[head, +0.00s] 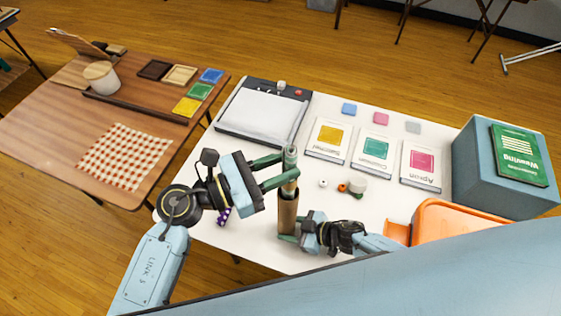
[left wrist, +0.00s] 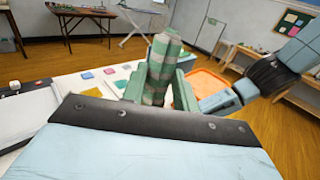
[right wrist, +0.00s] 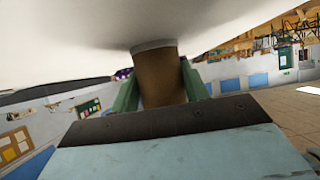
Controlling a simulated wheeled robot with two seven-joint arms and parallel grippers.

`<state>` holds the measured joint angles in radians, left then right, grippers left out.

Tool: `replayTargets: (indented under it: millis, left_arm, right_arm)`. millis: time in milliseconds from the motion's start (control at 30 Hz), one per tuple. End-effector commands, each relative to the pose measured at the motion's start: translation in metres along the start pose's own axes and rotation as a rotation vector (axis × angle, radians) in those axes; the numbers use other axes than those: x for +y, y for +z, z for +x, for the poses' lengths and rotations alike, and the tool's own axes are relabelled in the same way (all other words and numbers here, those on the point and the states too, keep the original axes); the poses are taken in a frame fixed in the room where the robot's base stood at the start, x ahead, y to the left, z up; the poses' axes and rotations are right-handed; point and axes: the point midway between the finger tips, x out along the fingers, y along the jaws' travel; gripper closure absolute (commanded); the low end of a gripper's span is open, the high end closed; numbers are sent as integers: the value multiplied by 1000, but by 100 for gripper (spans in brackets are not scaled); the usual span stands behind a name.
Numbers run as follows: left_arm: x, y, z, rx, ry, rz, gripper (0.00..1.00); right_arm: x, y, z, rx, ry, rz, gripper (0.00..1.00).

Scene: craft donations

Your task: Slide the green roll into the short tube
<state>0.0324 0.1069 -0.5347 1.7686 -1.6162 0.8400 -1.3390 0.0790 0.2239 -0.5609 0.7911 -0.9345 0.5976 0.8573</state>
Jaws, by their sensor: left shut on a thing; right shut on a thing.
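The green roll (head: 290,158) is upright in the head view, above the brown short tube (head: 288,215). My left gripper (head: 291,166) is shut on the roll. In the left wrist view the roll (left wrist: 161,68) shows green and pale bands between the fingers. The roll's lower end is at the tube's upper mouth; I cannot tell how far inside it is. My right gripper (head: 285,238) is shut on the tube near its lower end. The tube (right wrist: 160,76) also shows between its fingers in the right wrist view.
A white table (head: 258,245) holds several cards and small coloured squares, with beads (head: 343,187) just right of the tube. An orange bin (head: 455,220) and a blue box (head: 490,180) stand to the right. A purple spotted thing (head: 223,216) lies partly behind my left arm.

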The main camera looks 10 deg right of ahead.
Motion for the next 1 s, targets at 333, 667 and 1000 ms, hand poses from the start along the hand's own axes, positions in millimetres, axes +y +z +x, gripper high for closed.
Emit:
replayTargets:
  millis: [333, 667, 1000]
  left_arm:
    - [0, -18, 0, 1, 0, -1, 93]
    - [0, -34, 0, 0, 0, -1, 93]
    - [0, -51, 0, 1, 0, -1, 93]
  right_arm:
    - [0, 0, 0, 0, 0, 0, 68]
    - [0, 0, 0, 0, 0, 0, 68]
    - [0, 0, 0, 0, 0, 0, 68]
